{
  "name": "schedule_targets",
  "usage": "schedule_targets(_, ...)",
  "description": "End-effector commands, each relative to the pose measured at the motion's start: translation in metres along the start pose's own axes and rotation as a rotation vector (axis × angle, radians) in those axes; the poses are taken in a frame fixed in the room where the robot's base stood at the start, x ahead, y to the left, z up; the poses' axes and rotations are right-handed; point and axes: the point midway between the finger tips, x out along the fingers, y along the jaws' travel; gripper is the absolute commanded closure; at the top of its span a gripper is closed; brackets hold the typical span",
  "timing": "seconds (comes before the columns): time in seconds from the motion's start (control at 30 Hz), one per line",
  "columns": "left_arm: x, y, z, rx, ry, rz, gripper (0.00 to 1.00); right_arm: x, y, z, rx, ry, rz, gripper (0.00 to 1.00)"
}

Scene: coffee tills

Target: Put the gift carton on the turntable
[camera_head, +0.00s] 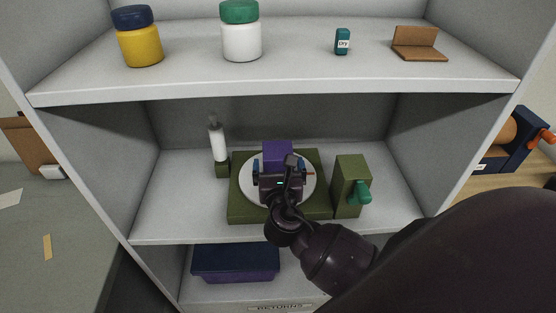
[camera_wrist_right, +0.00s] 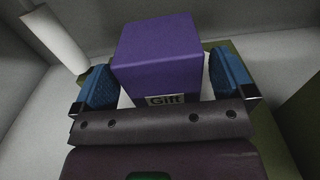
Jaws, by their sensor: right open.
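The purple gift carton (camera_head: 277,152) stands on the white round turntable (camera_head: 248,190), which sits on a green base on the middle shelf. In the right wrist view the carton (camera_wrist_right: 158,58) shows its "Gift" label and stands upright. My right gripper (camera_head: 284,172) reaches in over the turntable. Its blue fingers (camera_wrist_right: 162,88) are open, one on each side of the carton, with a visible gap at the right. The carton's lower part is partly hidden behind the gripper. My left gripper is not in view.
A green box with a teal handle (camera_head: 350,185) stands close to the turntable's right. A white cylinder on a green foot (camera_head: 219,146) stands at its left. The upper shelf (camera_head: 290,72) holds jars and small items. A lidded dark bin (camera_head: 235,262) sits below.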

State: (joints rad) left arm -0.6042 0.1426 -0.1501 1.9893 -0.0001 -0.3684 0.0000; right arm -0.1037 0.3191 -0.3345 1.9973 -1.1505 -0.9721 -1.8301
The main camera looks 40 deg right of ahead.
Motion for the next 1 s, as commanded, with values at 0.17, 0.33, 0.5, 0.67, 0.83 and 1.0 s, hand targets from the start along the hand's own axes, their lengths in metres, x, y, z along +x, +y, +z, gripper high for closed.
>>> schedule_targets(0.17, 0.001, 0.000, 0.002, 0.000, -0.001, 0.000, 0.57, -0.037, 0.000, -0.001, 0.003, 0.003, 0.000, 0.00)
schedule_targets(0.33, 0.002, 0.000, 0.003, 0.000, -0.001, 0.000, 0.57, -0.066, 0.000, -0.001, 0.002, 0.002, -0.001, 0.00)
schedule_targets(0.5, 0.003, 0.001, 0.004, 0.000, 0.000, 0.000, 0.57, -0.085, 0.000, -0.001, 0.001, 0.001, 0.000, 0.00)
schedule_targets(0.67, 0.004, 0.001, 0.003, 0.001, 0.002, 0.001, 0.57, -0.092, 0.000, 0.000, 0.002, -0.001, 0.000, 0.00)
schedule_targets(0.83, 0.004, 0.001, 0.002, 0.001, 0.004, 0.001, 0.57, -0.093, 0.000, 0.001, 0.001, -0.001, 0.000, 0.00)
schedule_targets(1.0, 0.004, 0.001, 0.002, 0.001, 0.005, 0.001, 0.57, -0.093, 0.000, 0.001, 0.002, -0.001, 0.000, 0.00)
